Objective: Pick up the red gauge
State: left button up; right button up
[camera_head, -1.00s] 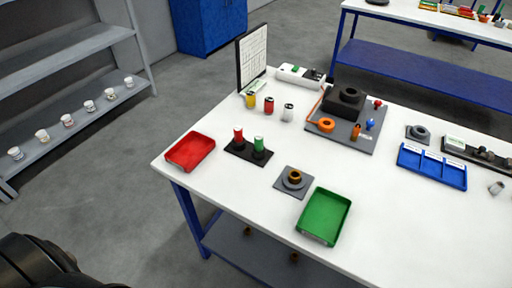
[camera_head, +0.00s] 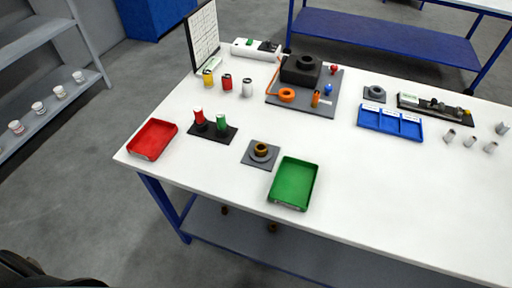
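The red gauge (camera_head: 198,117) is a small red cylinder standing upright on a black stand (camera_head: 212,138), near the left side of the white table. A green gauge (camera_head: 221,122) stands beside it on the same stand, to the right. Nothing covers the red gauge. Neither of my grippers shows in the head view. Only a dark part at the bottom left corner shows, which looks like part of my own arm.
A red tray (camera_head: 153,139) lies left of the stand, and a green tray (camera_head: 293,184) to the right at the front edge. A grey plate with a brass ring (camera_head: 261,150) lies between. Yellow, red and white canisters (camera_head: 227,82) stand behind. A blue tray (camera_head: 390,121) lies farther right.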

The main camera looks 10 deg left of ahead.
aim_at(198, 112)
jog(key=k+j+z, duration=0.2)
jog(key=j, duration=0.15)
jog(key=j+z, duration=0.15)
jog(key=j, duration=0.2)
jog(key=k+j+z, duration=0.2)
jog(key=j+z, duration=0.15)
jog(key=j, duration=0.25)
